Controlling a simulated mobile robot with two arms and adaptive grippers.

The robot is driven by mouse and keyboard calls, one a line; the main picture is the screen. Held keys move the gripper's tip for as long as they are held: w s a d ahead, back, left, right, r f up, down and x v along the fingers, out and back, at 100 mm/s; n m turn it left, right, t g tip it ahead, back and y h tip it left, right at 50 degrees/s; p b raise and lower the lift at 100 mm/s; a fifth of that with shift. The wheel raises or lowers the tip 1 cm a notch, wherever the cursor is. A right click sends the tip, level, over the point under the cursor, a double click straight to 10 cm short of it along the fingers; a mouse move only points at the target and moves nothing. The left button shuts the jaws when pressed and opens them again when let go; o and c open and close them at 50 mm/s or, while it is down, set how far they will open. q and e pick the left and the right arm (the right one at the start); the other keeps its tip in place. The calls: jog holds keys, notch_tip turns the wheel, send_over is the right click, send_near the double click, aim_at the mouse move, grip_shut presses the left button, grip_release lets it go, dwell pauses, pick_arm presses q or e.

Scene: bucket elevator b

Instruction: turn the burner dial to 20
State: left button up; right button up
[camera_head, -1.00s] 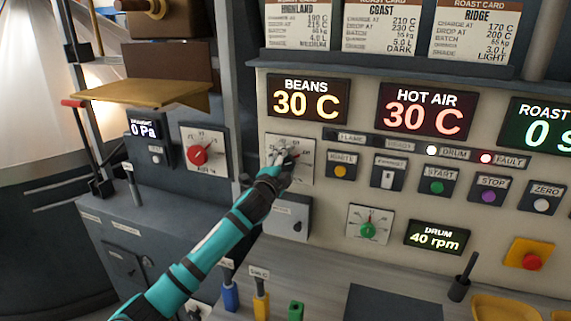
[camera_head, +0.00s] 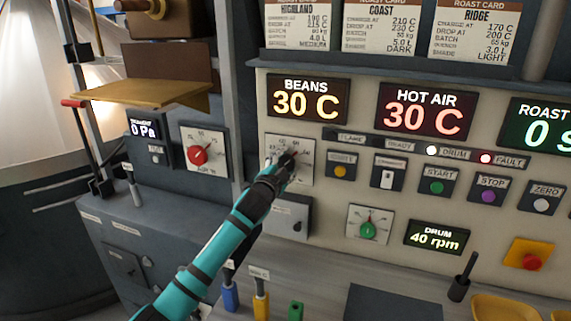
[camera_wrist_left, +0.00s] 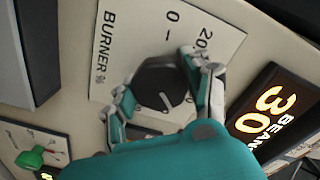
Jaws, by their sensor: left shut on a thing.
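The burner dial is a black knob (camera_wrist_left: 158,84) with a white line, on a white scale plate marked "BURNER %" with 0 and 20 visible. My left gripper (camera_head: 281,162) covers the knob there. In the left wrist view the left gripper (camera_wrist_left: 157,80) is shut on the knob, a finger on either side. Part of the scale is hidden by the hand. My right gripper is not in view.
A red airflow-type dial (camera_head: 198,155) is on the panel to the left, and a green knob (camera_head: 368,230) is at lower right. A grey box (camera_head: 291,215) sits just below the burner plate. Buttons, including start (camera_head: 437,187), line the panel to the right.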

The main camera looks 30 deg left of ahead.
pick_arm(q)
jog(key=n, duration=0.5)
jog(key=shift+f+n+p, duration=0.15)
jog(key=shift+n+p, duration=0.15)
jog(key=shift+n, duration=0.1)
jog(key=n+p, duration=0.1)
jog(key=n, duration=0.3)
jog(key=shift+d, duration=0.1)
jog(key=n+p, duration=0.1)
jog(key=n, duration=0.4)
jog(key=shift+n+p, duration=0.35)
jog(key=shift+n, duration=0.05)
jog(key=n+p, duration=0.1)
jog(key=n, duration=0.3)
jog(key=shift+n, duration=0.3)
jog(key=shift+p, duration=0.3)
jog(key=shift+f, duration=0.1)
jog(key=o, duration=1.2)
jog(key=shift+s, duration=0.1)
